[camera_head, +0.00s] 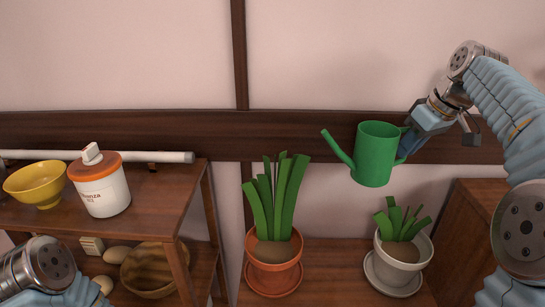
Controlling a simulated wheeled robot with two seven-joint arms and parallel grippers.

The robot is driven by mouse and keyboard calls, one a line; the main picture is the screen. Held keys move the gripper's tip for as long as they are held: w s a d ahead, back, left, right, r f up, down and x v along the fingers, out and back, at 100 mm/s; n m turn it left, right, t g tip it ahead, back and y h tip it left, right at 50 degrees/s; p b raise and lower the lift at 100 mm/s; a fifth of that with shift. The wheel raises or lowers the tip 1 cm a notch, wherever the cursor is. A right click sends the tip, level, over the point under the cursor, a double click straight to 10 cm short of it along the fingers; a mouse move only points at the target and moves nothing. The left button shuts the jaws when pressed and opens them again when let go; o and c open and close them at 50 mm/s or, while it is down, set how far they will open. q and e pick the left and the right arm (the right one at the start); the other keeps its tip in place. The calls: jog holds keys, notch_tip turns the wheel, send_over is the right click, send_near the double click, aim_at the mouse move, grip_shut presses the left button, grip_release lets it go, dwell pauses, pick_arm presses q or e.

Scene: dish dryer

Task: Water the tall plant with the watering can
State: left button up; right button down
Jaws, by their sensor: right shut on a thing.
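The green watering can (376,155) is held in the air by my right gripper (411,142), which is shut on its handle side at the right. The handle is mostly hidden by the gripper. The can is roughly upright, with its spout pointing up and left. The tall plant (277,195) has long green leaves and stands in a terracotta pot (273,258) on a saucer, left of and below the can. The spout tip is above and right of the leaves, apart from them. Part of my left arm shows at the lower left, but its gripper is out of view.
A shorter plant (401,222) in a white pot (402,255) stands below the can at the right. Both pots stand on a wooden surface (335,270). At the left, a wooden shelf (155,205) holds a yellow bowl (36,185) and a white jar (103,190) with an orange lid.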

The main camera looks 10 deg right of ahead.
jog(key=a+r+n+h, duration=0.1)
jog(key=a+r+h, duration=0.2)
jog(key=r, duration=0.5)
jog(key=shift+s+a+r+h+b, duration=0.15)
jog(key=shift+a+r+h+b, duration=0.25)
jog(key=shift+h, duration=0.3)
jog(key=shift+a+r+n+t+h, duration=0.15)
jog(key=shift+a+r+h, duration=0.35)
jog(key=shift+a+r, duration=0.3)
jog(key=shift+a+r+n+t+h, duration=0.15)
jog(key=shift+a+r+h, duration=0.4)
jog(key=shift+r, duration=0.45)
dwell(0.8)
jog(key=shift+a+r, duration=0.15)
jog(key=shift+a+r, duration=0.15)
jog(key=shift+r, duration=0.05)
dwell(0.7)
jog(key=d+f+m+y, duration=0.1)
jog(key=d+f+y, duration=0.5)
jog(key=f, duration=0.7)
jog(key=shift+d+m+p, duration=0.3)
jog(key=shift+d+p, duration=0.1)
jog(key=shift+d, duration=0.15)
